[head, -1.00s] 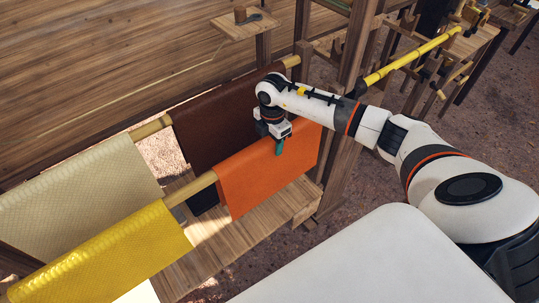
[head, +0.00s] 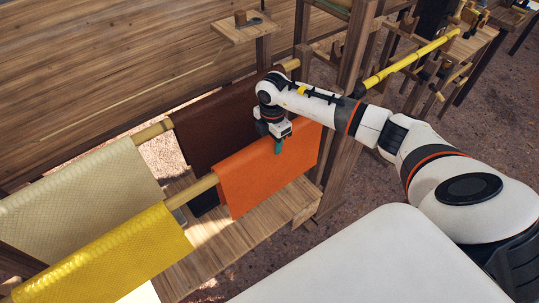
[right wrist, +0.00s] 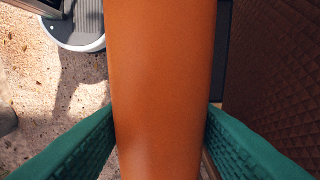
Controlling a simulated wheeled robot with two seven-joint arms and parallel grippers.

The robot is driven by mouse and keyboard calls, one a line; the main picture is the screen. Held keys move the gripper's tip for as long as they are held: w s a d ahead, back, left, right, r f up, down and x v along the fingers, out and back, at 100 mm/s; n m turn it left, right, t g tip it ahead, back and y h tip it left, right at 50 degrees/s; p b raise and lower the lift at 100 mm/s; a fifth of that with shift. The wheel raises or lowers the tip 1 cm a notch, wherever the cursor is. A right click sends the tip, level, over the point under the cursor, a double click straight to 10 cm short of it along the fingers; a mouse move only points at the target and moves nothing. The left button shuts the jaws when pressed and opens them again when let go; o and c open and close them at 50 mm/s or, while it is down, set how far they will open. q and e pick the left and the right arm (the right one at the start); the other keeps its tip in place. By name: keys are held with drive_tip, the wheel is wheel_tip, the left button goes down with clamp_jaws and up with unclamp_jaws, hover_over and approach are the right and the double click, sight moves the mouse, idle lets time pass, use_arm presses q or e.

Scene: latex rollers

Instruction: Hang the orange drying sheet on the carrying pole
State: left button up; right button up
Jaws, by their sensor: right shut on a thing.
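The orange drying sheet (head: 265,170) hangs folded over the front rack pole (head: 198,187), at its right end. My right gripper (head: 278,146) is over the sheet's top fold, its green fingers pointing down. In the right wrist view the orange sheet (right wrist: 163,80) runs between the two green fingers, and the gripper (right wrist: 160,135) is shut on it across the fold. A yellow bamboo pole (head: 415,58), which looks like the carrying pole, lies across wooden supports at the upper right. My left gripper is not in view.
A yellow sheet (head: 110,255) hangs left on the same front pole. A cream sheet (head: 80,190) and a dark brown sheet (head: 210,125) hang on the pole behind. A wooden post (head: 350,100) stands just right of the orange sheet. A slatted shelf (head: 245,235) lies below.

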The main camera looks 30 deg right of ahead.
wheel_tip(320, 180, up, 28)
drive_tip(key=p, duration=1.2)
drive_tip(key=shift+f+p, duration=0.15)
drive_tip(key=shift+p, duration=0.25)
idle(0.9)
drive_tip(key=shift+f, duration=0.1)
